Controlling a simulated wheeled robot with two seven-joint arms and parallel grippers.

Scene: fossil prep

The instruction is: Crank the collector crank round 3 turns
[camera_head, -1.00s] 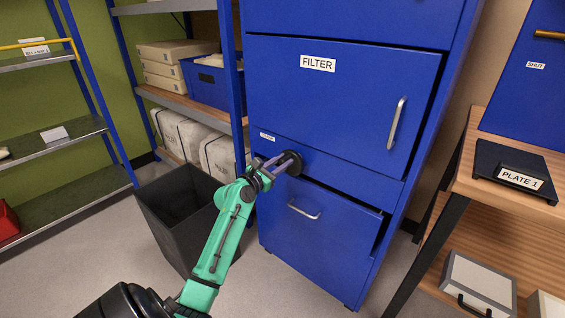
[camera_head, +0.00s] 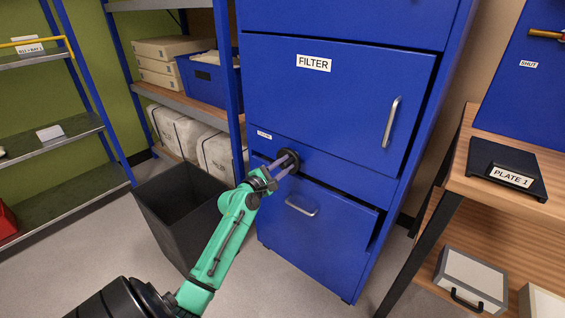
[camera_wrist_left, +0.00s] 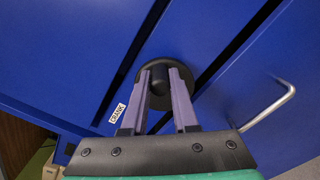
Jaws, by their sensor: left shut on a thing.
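The collector crank is a round black disc with a knob (camera_wrist_left: 190,58) on the front of the blue cabinet, between the FILTER door and the lower drawer; it also shows in the head view (camera_head: 292,155). A small CRANK label (camera_wrist_left: 117,113) is beside it. My left gripper (camera_head: 284,168) reaches it from the lower left. In the left wrist view its two purple fingers (camera_wrist_left: 160,80) are shut on the crank's black knob, one on each side. The fingers hide part of the disc. My right gripper is not in view.
The FILTER door (camera_head: 340,100) has an upright handle (camera_head: 391,122). The lower drawer (camera_head: 325,235) stands slightly out, its handle (camera_head: 301,206) close to my gripper. A dark bin (camera_head: 180,210) stands left of my arm, and a wooden bench (camera_head: 505,200) stands at right.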

